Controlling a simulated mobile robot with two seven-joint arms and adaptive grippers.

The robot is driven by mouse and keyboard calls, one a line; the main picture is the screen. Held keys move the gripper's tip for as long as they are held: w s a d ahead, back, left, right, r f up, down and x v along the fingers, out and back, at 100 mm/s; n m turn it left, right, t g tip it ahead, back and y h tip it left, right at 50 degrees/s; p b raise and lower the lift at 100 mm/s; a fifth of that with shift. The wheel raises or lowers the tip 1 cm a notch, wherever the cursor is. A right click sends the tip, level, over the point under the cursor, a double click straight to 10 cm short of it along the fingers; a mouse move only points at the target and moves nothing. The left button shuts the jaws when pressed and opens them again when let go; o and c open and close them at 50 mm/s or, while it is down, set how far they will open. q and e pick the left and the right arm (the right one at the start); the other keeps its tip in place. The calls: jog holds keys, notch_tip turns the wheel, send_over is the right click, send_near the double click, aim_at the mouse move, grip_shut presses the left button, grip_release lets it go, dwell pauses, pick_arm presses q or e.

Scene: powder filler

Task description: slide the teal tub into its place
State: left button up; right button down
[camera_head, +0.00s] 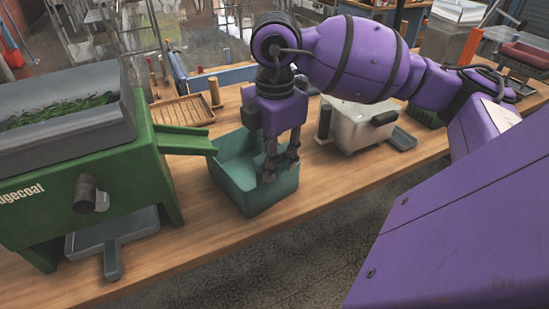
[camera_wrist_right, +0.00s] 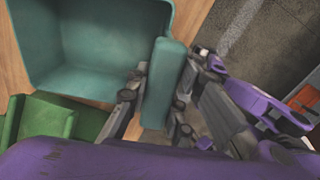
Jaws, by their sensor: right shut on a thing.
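The teal tub (camera_head: 262,192) is an open-topped box on the wooden bench, just right of the green machine's chute. My left gripper is in neither view.
The green machine (camera_head: 165,185) stands at left, its chute (camera_head: 185,141) reaching the tub's edge, with a grey scoop tray (camera_head: 112,243) below. A wooden tray (camera_head: 183,110) lies behind. The bench's front edge is close to the tub.

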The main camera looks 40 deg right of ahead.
jog(key=c, duration=1.5)
grip_release()
jog(key=shift+o, duration=0.2)
notch_tip(320, 180, up, 12)
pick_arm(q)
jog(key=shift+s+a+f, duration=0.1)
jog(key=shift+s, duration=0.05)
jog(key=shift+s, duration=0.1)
pick_arm(e)
jog(key=shift+f, duration=0.1)
